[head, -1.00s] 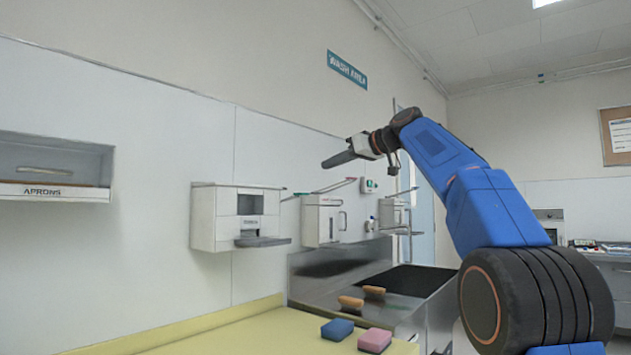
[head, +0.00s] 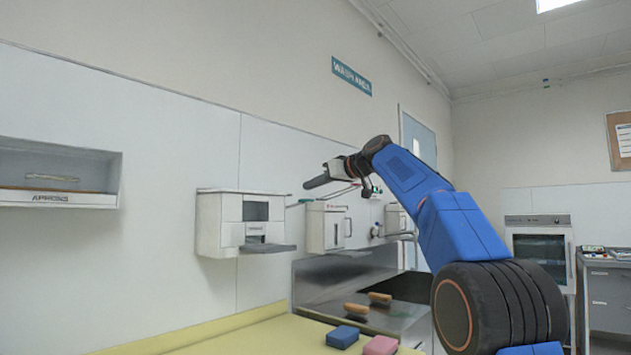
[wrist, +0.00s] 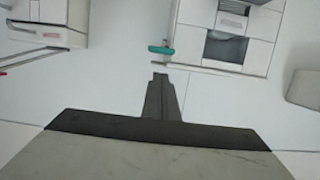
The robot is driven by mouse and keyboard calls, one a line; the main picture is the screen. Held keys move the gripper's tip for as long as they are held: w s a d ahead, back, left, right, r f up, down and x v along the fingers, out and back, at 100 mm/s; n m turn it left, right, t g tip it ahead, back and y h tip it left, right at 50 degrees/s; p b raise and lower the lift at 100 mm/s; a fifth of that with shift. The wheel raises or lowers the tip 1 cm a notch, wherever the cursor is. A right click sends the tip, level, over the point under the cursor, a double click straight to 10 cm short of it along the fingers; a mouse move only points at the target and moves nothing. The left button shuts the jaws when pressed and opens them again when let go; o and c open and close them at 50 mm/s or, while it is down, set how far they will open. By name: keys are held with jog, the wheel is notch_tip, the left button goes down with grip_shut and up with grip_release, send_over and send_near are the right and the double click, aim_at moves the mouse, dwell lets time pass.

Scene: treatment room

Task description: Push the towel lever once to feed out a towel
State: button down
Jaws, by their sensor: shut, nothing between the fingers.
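A white wall dispenser (head: 222,224) with a dark window and a grey ledge (head: 267,248) hangs left of centre in the head view. It fills the upper right of the wrist view (wrist: 232,50). A thin lever with a teal end (wrist: 160,49) sticks out from its side; in the head view the lever (head: 300,201) is small. My gripper (head: 307,184) is shut and empty, to the right of the dispenser and near the lever's end. In the wrist view its fingertips (wrist: 160,76) show just below the teal end, apart from it in the picture.
A second white dispenser (head: 326,228) with a handle hangs to the right, and it shows at the wrist view's upper left (wrist: 45,22). A steel sink (head: 330,285) lies below. Sponges (head: 342,336) lie on the yellow counter (head: 250,335). An apron shelf (head: 60,198) is at far left.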

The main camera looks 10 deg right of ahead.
jog(key=shift+f, duration=1.25)
jog(key=shift+f, duration=0.1)
